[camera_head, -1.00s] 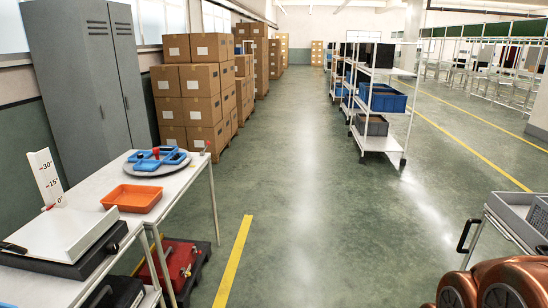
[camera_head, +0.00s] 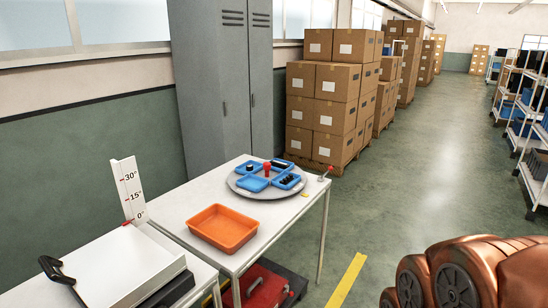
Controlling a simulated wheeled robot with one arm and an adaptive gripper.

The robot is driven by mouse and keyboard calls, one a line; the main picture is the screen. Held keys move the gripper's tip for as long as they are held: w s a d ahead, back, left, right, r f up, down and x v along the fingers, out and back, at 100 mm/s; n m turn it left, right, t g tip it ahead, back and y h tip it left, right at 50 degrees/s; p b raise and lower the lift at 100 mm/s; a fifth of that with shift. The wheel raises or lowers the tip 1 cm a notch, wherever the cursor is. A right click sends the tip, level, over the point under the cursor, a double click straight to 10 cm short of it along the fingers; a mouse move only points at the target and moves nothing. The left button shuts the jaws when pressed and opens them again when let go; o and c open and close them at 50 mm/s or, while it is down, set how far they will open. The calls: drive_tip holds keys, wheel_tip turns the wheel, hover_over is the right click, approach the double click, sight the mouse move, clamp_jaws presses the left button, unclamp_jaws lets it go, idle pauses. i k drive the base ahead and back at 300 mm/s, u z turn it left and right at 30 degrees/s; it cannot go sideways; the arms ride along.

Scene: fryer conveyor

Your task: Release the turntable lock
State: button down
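The turntable (camera_head: 265,195) is a round grey disc on a white table (camera_head: 180,205). It carries blue trays (camera_head: 253,184), some with small dark items in them. A red knob (camera_head: 267,169) stands up at its middle. A small lever with a red ball end (camera_head: 330,168) sits at the table's right corner, just beside the disc; it may be the lock, but its state is too small to tell. My gripper is not in view. Only copper-coloured links of my arm show at the lower right, well apart from the table.
An orange tray (camera_head: 223,211) lies on the table in front of the turntable. A white tilting plate with an angle scale (camera_head: 131,190) stands at the left. A red case (camera_head: 262,284) is under the table. Grey lockers and stacked boxes (camera_head: 328,117) stand behind.

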sight(326, 173)
drive_tip(key=u, duration=0.45)
drive_tip(key=i, duration=1.5)
drive_tip(key=u, duration=0.15)
